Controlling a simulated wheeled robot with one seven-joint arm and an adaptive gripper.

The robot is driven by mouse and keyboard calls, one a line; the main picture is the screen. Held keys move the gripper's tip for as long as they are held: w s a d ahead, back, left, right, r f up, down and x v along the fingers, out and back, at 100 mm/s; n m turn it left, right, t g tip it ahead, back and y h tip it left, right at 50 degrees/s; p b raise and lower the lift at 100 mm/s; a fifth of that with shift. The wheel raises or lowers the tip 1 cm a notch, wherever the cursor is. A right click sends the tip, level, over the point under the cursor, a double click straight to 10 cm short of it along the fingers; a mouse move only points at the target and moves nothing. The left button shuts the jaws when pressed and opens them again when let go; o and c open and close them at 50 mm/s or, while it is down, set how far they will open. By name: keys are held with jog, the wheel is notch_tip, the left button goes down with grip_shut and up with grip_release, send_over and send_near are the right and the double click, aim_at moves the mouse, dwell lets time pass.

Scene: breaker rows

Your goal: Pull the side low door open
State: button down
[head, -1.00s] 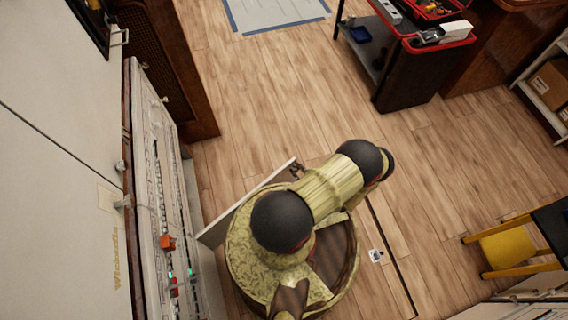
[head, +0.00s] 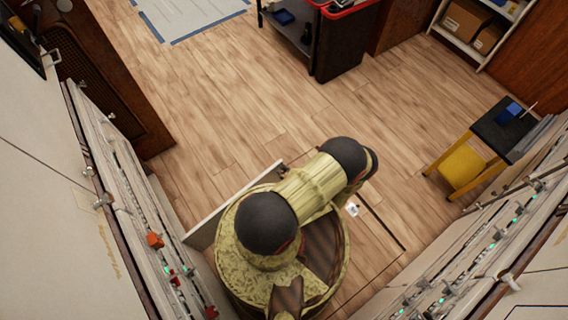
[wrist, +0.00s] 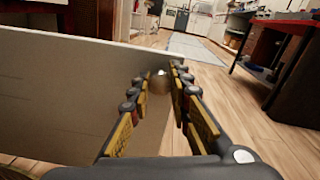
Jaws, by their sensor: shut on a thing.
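The side low door is a pale flat panel (head: 232,207) standing swung out from the left-hand breaker row. My arm hides its right part in the head view. In the wrist view the door (wrist: 65,85) fills the left side, and a small round knob (wrist: 160,73) shows between my fingertips. My gripper (wrist: 162,77) is shut on the knob at the door's free edge. In the head view my gripper (head: 289,162) is mostly hidden behind my arm.
The left breaker row (head: 150,220) has red switches and handles close beside the door. Another breaker row (head: 470,245) stands at lower right. A yellow and black stool (head: 470,160) and a red-rimmed cart (head: 335,40) stand farther off. The wooden floor (head: 230,95) between is clear.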

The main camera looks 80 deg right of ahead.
jog(key=shift+d, duration=0.1)
jog(key=c, duration=1.7)
grip_release()
jog(key=shift+o, duration=0.4)
jog(key=v, duration=1.2)
